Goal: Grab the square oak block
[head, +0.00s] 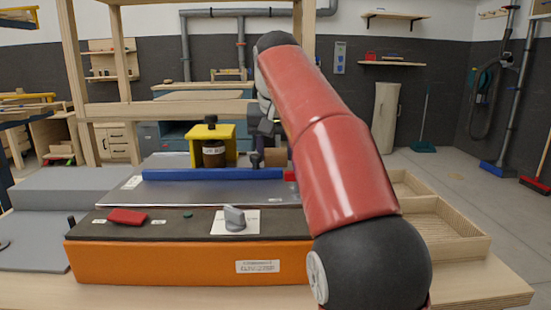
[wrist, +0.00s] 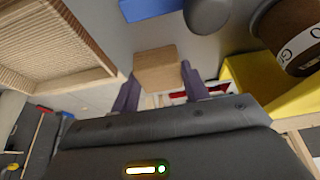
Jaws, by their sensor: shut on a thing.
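The square oak block (wrist: 155,66) is a small light-brown wooden cube in the wrist view. It sits between the two dark purple fingers of my gripper (wrist: 158,80), which is shut on it. In the head view the block (head: 277,157) shows small behind the blue fence, just left of my red arm. My gripper (head: 264,148) is there too, partly hidden by the arm. I cannot tell whether the block touches the surface under it.
An orange-fronted machine (head: 190,264) with a grey metal top and a blue fence (head: 215,174) fills the front. A yellow holder (head: 229,143) with a dark labelled jar (head: 213,155) stands left of the gripper. A wooden compartment tray (head: 455,224) lies on the right.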

